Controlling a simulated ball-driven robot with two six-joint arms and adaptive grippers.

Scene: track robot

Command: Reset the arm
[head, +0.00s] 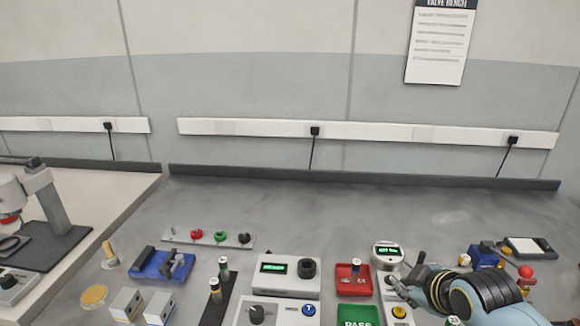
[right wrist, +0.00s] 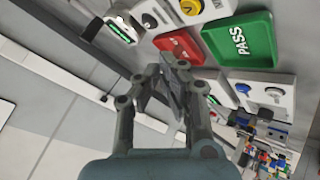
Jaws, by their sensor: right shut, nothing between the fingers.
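My right arm comes in from the lower right in the head view. Its gripper (head: 404,284) is shut and empty, above the bench beside the round gauge (head: 387,251) and the red tray (head: 352,284). In the right wrist view the grey fingers (right wrist: 174,76) meet at their tips with nothing held. The red tray (right wrist: 181,46) and green PASS tray (right wrist: 240,37) lie beyond them. My left gripper is in neither view.
A grey device with a green display (head: 285,272) stands left of the red tray. A blue fixture (head: 160,263), a strip with coloured knobs (head: 210,238) and a red ball-topped part (head: 525,272) are also on the bench. The bench's back strip is clear.

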